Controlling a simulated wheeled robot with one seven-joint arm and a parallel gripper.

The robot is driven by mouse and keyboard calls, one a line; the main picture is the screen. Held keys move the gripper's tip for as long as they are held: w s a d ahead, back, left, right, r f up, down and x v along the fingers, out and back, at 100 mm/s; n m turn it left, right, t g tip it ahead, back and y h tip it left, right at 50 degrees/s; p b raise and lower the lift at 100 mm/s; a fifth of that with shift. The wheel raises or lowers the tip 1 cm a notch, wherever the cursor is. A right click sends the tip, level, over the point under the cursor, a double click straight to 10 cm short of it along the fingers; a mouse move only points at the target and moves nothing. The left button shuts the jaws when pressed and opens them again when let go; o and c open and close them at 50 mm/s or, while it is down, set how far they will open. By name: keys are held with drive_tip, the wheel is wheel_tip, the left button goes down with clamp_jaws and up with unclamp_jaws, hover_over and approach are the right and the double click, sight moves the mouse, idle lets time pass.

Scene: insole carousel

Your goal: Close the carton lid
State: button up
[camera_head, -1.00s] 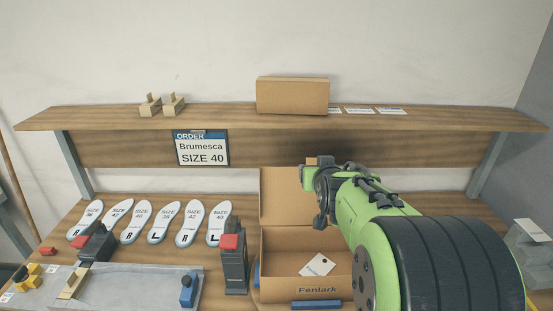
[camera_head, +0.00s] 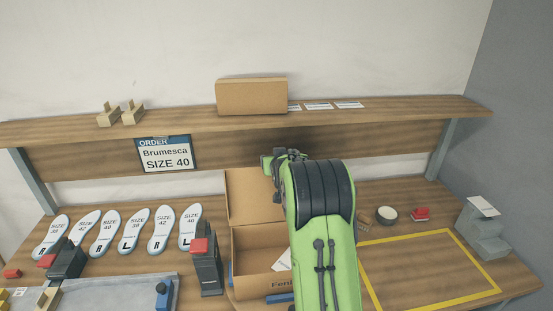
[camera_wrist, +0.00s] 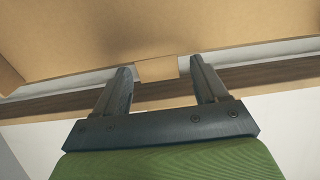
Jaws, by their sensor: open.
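The carton (camera_head: 262,255) stands open on the bench, labelled "Fenl…" on its front, with the rest of the name hidden by my arm. Its lid (camera_head: 247,197) stands raised at the back. A white card (camera_head: 282,262) lies inside. My gripper (camera_wrist: 161,72) is open and empty. In the wrist view the brown lid (camera_wrist: 110,35) fills the top, and its small tab (camera_wrist: 157,69) sits between my two fingertips. I cannot tell whether the fingers touch it. In the head view my wrist is at the lid's upper right, and my arm hides the carton's right side.
A closed brown box (camera_head: 251,97) sits on the shelf (camera_head: 380,121) above. A dark stand with a red top (camera_head: 205,262) is just left of the carton. Several insoles (camera_head: 132,230) lie at left. A yellow-outlined area (camera_head: 425,275) at right is clear.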

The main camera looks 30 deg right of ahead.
clamp_jaws()
idle(0.3)
drive_tip(key=shift+s+b, duration=0.1)
drive_tip(key=shift+b, duration=0.3)
